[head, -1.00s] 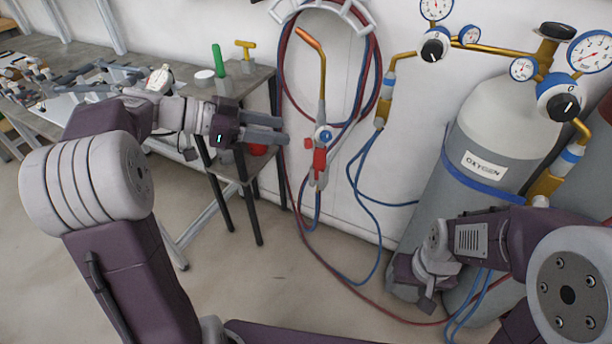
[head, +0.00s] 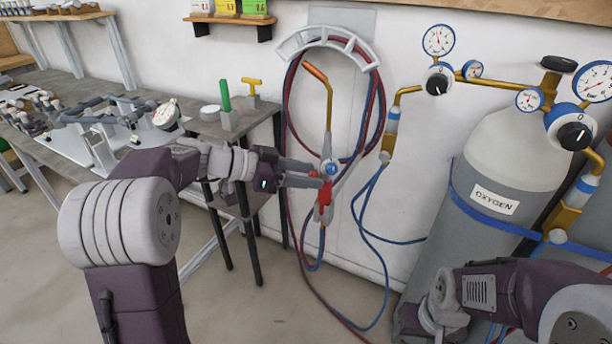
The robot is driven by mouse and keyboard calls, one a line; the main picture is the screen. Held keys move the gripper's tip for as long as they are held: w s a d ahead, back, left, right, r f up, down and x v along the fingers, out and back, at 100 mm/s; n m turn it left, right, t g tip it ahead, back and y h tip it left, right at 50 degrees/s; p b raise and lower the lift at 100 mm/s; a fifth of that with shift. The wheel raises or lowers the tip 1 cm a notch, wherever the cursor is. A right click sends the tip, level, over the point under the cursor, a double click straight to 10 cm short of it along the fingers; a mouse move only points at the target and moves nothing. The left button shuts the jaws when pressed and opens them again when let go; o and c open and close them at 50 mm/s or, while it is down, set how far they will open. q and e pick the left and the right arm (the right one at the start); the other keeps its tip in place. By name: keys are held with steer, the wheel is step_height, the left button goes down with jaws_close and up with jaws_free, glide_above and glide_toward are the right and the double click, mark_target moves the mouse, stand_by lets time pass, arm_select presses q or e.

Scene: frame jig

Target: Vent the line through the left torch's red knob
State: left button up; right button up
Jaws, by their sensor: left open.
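A torch with a copper tip (head: 329,110) hangs upright against the wall. It has a blue knob (head: 332,169) and, below it, a red knob (head: 325,196). My left gripper (head: 316,175) is open, with its fingertips pointing right at the torch, right beside the red knob. One finger is above the other, and the fingertips overlap the torch in the picture. I cannot tell whether they touch the knob. My right arm's wrist (head: 441,302) is low in front of the oxygen cylinder; its fingers cannot be made out.
Red and blue hoses (head: 374,235) loop from a white wall hanger (head: 328,40) and run down to the floor. An oxygen cylinder (head: 490,160) with gauges stands at right. A small grey table (head: 240,118) behind my left gripper holds a green-handled and a yellow-handled tool.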

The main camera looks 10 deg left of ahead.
arm_select(q)
jaws_close()
steer(key=n+g, duration=0.1)
steer(key=n+p, duration=0.1)
steer(key=shift+w+a+r+n+g+h+p, duration=0.15)
steer(key=shift+n+g+h+p, duration=0.15)
steer(key=shift+g+h, duration=0.1)
steer(key=shift+f+n+h, duration=0.2)
steer(key=shift+n+h, duration=0.1)
steer(key=shift+n, duration=0.3)
jaws_free()
